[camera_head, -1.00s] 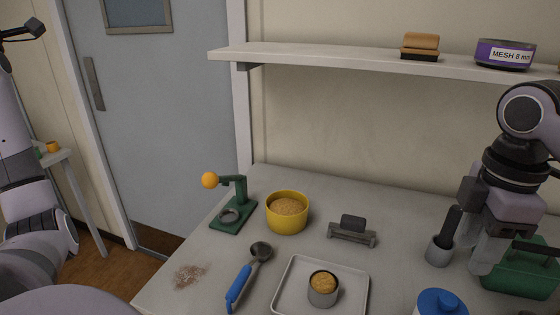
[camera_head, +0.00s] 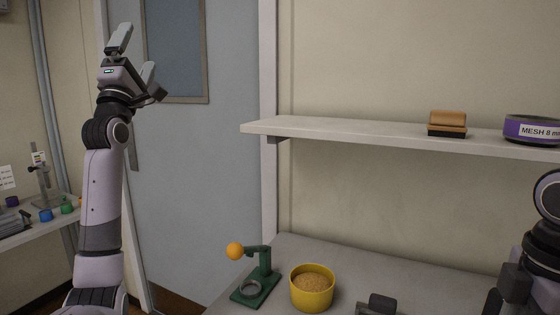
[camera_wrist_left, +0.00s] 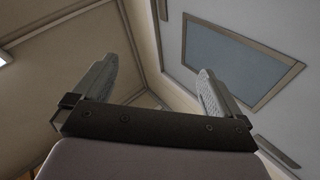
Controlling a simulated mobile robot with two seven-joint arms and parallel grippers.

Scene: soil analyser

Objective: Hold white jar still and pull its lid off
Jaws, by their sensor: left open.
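The white jar and its lid are in neither view now. My left gripper (camera_head: 137,50) is raised high at the left in the head view, in front of the grey door and far from the worktop. Its fingers point up. The left wrist view shows its two grey fingers (camera_wrist_left: 155,70) spread apart with nothing between them. Of my right arm, only the wrist part shows at the right edge of the head view; its fingers are below the picture.
A yellow bowl (camera_head: 312,289) of grainy soil and a green stand (camera_head: 258,283) with an orange ball are on the worktop (camera_head: 420,275). A wall shelf (camera_head: 360,136) holds a brush (camera_head: 447,125) and a purple sieve (camera_head: 533,130). A side table (camera_head: 40,229) stands at far left.

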